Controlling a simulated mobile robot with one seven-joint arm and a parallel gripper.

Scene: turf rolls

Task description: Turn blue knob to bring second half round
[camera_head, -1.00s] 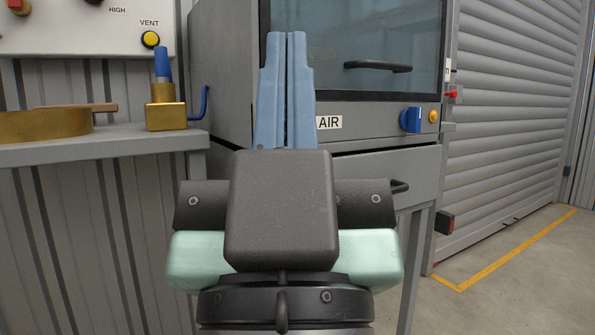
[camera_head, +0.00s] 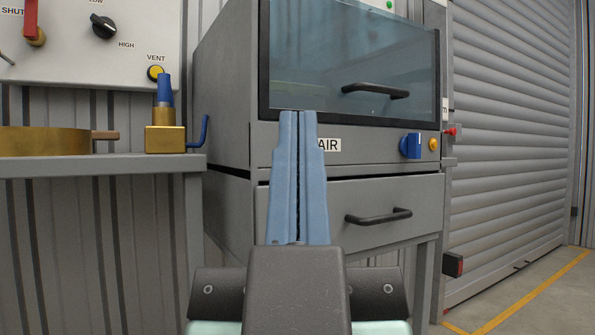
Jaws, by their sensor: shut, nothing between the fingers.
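The blue knob (camera_head: 411,146) sits on the front panel of the grey cabinet (camera_head: 222,100), right of the AIR label and below the glass window. A white mark shows on its right side. My gripper (camera_head: 298,114) is in the lower middle of the view, its blue fingers pointing up and together with only a thin gap line. It holds nothing. Its tips overlap the panel in the picture, well left of the knob and apart from it. The fingers cover part of the AIR label (camera_head: 329,145).
A yellow button (camera_head: 433,145) is just right of the knob. A window handle (camera_head: 375,91) and drawer handle (camera_head: 378,216) stick out of the cabinet. At left a shelf (camera_head: 100,168) carries a brass block with a blue top (camera_head: 165,120). A roller shutter (camera_head: 510,140) stands at right.

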